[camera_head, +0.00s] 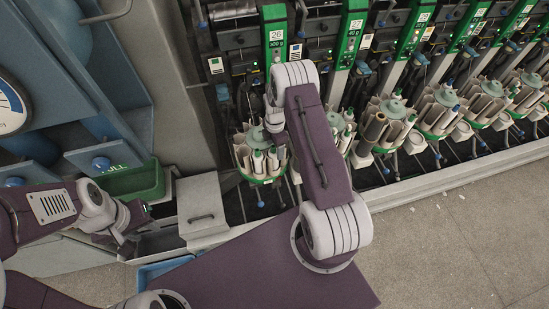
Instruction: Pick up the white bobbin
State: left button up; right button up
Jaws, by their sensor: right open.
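Several white bobbins stand in round green-rimmed carousels along the machine; one white bobbin (258,163) is in the nearest carousel (262,181). I cannot tell which one the task means. My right gripper (276,134) points down over this carousel, at its top right; it is small and partly hidden by my own wrist and arm. It is open, and I see no bobbin held in it. My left gripper (138,216) is at the left, near the green bin and grey box, well away from the bobbins. Its fingers are too dark to read.
A row of green numbered panels (274,40) stands above the carousels. A green bin (133,181) and a grey box with a handle (203,205) lie left of the nearest carousel. A grey post (165,75) rises beside it.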

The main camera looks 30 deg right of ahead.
jog(key=shift+a+f, duration=0.1)
jog(key=shift+f, duration=0.2)
jog(key=shift+a, duration=0.2)
jog(key=shift+d, duration=0.15)
jog(key=c, duration=1.2)
pick_arm(q)
jog(key=shift+a, duration=0.25)
pick_arm(e)
jog(key=shift+c, duration=0.2)
jog(key=shift+r, duration=0.1)
